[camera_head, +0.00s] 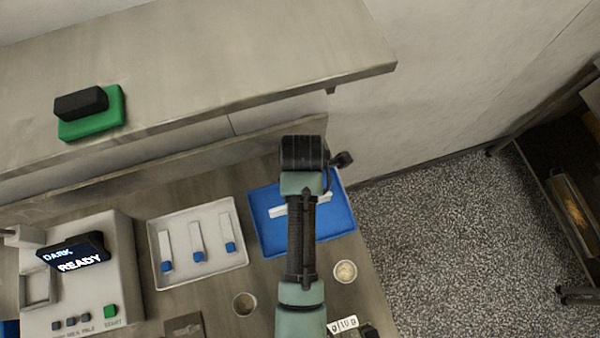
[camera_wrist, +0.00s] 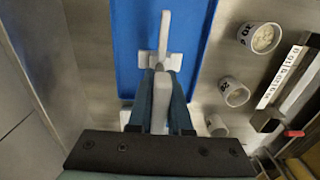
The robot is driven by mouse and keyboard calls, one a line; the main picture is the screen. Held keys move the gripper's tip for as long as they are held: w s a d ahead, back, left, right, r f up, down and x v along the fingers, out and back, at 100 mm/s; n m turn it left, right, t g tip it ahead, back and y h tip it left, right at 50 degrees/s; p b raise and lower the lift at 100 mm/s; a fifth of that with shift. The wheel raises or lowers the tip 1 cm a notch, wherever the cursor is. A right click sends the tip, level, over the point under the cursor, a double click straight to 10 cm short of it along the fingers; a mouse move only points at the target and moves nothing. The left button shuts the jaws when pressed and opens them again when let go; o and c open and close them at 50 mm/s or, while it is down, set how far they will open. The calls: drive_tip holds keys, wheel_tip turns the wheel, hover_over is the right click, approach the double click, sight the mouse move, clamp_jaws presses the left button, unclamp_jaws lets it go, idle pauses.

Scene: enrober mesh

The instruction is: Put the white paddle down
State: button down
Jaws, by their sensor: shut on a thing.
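My gripper (camera_wrist: 161,82) points down over the blue tray (camera_wrist: 205,20) and is shut on the white paddle (camera_wrist: 164,35). In the wrist view the paddle's narrow end extends past the fingertips, with a pale crosspiece beside them. In the head view part of the white paddle (camera_head: 285,211) shows against the blue tray (camera_head: 335,225), and my arm hides the rest. I cannot tell whether the paddle touches the tray floor.
A white tray (camera_head: 182,222) with white, blue-ended strips lies left of the blue tray. Small cups (camera_head: 345,271) (camera_head: 245,304) stand in front. A machine with a display (camera_head: 75,252) is at left. A shelf (camera_head: 220,70) holding a green-and-black block (camera_head: 90,113) overhangs behind.

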drive_tip(key=shift+w+f, duration=0.1)
drive_tip(key=shift+f, duration=2.45)
drive_tip(key=shift+f, duration=0.2)
drive_tip(key=c, duration=0.8)
unclamp_jaws()
drive_tip(key=shift+c, duration=0.2)
drive_tip(key=shift+r, duration=0.1)
wheel_tip(320, 180, up, 12)
drive_tip(key=shift+r+b, duration=0.15)
drive_tip(key=shift+b, duration=0.15)
